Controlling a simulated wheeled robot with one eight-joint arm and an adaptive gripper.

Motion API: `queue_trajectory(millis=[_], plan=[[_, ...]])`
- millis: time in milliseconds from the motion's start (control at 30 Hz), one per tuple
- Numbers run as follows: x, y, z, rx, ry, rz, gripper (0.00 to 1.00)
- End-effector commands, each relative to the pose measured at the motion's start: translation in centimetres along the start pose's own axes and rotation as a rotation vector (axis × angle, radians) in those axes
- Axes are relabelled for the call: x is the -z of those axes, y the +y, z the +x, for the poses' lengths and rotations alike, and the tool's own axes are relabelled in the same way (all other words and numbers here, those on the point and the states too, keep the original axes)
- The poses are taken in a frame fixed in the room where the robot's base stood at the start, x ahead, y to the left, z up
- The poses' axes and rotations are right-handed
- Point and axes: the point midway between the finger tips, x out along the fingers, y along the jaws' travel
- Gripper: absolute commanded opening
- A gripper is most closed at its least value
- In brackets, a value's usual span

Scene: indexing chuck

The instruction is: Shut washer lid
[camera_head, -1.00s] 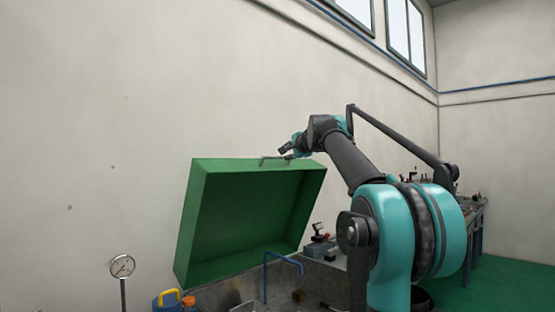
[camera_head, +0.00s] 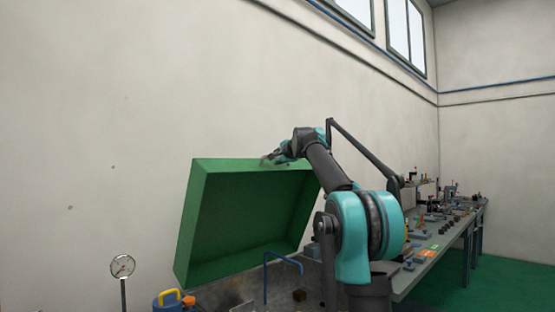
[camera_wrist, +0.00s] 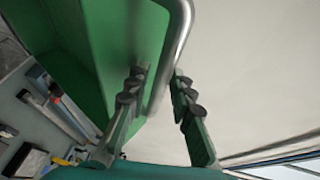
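The green washer lid (camera_head: 255,215) stands tilted open over the grey washer basin (camera_head: 222,290), its hollow underside facing me. In the wrist view the lid (camera_wrist: 125,40) fills the upper left, and its curved metal handle (camera_wrist: 178,45) runs down toward my fingers. My gripper (camera_head: 270,158) is at the lid's top edge, by the handle. In the wrist view my gripper (camera_wrist: 158,78) has its two fingers apart, with the lower end of the handle between or just beyond them. I cannot tell whether a finger touches the bar.
A blue bent pipe (camera_head: 266,278) rises from the basin. A pressure gauge (camera_head: 122,267) and a blue container with a yellow handle (camera_head: 168,300) stand at left. A long bench (camera_head: 440,250) with several tools runs along the right. The wall is behind the lid.

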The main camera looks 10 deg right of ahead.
Motion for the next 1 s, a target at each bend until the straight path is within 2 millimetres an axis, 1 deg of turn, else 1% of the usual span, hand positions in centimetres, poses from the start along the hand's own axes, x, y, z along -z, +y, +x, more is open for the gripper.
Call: queue_trajectory(millis=[100, 267, 300, 767, 867, 1000], plan=[[0.0, 0.0, 0.0, 0.0, 0.0, 0.0, 0.22], [0.0, 0.0, 0.0, 0.0, 0.0, 0.0, 0.02], [0.0, 0.0, 0.0, 0.0, 0.0, 0.0, 0.0], [0.1, 0.1, -0.3, 0.0, 0.0, 0.0, 0.0], [0.3, 0.4, -0.8, 0.0, 0.001, 0.0, 0.0], [0.9, 1.4, -2.2, -0.001, 0.001, 0.0, 0.0]])
